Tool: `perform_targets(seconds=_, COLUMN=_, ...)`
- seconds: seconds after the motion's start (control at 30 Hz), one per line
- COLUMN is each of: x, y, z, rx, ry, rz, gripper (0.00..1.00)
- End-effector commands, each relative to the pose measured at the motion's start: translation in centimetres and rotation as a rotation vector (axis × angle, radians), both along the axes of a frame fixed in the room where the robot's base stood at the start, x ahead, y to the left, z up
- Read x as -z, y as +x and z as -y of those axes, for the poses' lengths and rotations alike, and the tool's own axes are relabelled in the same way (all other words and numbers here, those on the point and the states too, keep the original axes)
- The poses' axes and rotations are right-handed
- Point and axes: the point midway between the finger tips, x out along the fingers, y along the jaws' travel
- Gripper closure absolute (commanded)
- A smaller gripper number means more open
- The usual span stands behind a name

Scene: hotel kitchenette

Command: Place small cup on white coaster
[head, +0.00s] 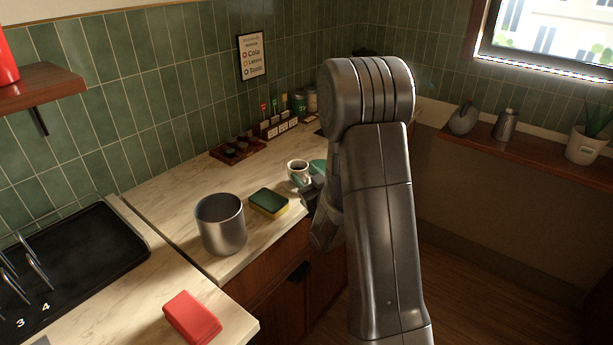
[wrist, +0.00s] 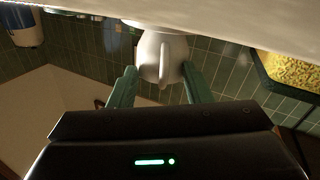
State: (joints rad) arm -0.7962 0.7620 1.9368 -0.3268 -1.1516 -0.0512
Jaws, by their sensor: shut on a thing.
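The small cup is white with dark contents. It shows in the head view (head: 298,169) near the counter's front edge, beside the sponge, and in the wrist view (wrist: 162,52) with its handle towards me. My gripper (head: 308,184) is shut on the cup, with one green finger on each side in the wrist view (wrist: 158,76). The cup looks upright and is at or just above the counter; I cannot tell if it touches. I cannot make out a white coaster; my arm hides part of the counter.
A yellow-green sponge (head: 269,202) and a metal canister (head: 220,224) stand left of the cup. A dark tray (head: 238,150) and a condiment rack (head: 279,128) are at the back wall. A red block (head: 192,317) lies at the front. Counter between tray and sponge is clear.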

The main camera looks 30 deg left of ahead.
Motion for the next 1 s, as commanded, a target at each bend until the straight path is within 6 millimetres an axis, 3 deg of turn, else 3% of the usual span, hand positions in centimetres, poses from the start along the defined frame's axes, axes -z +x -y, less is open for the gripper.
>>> perform_targets(seconds=0.37, x=0.30, y=0.01, z=-0.01, rx=0.000, ry=0.001, rz=0.002, gripper=0.89)
perform_targets(seconds=0.4, x=0.32, y=0.00, z=-0.01, rx=0.000, ry=0.000, rz=0.001, gripper=0.54)
perform_targets(seconds=0.53, x=0.20, y=0.01, z=-0.01, rx=0.000, ry=0.001, rz=0.000, gripper=0.31)
perform_targets(seconds=0.93, x=-0.28, y=0.01, z=0.00, rx=0.000, ry=0.000, rz=0.000, gripper=0.31)
perform_targets(seconds=1.0, x=0.09, y=-0.40, z=0.96, rx=0.002, ry=0.000, rz=0.000, gripper=0.31)
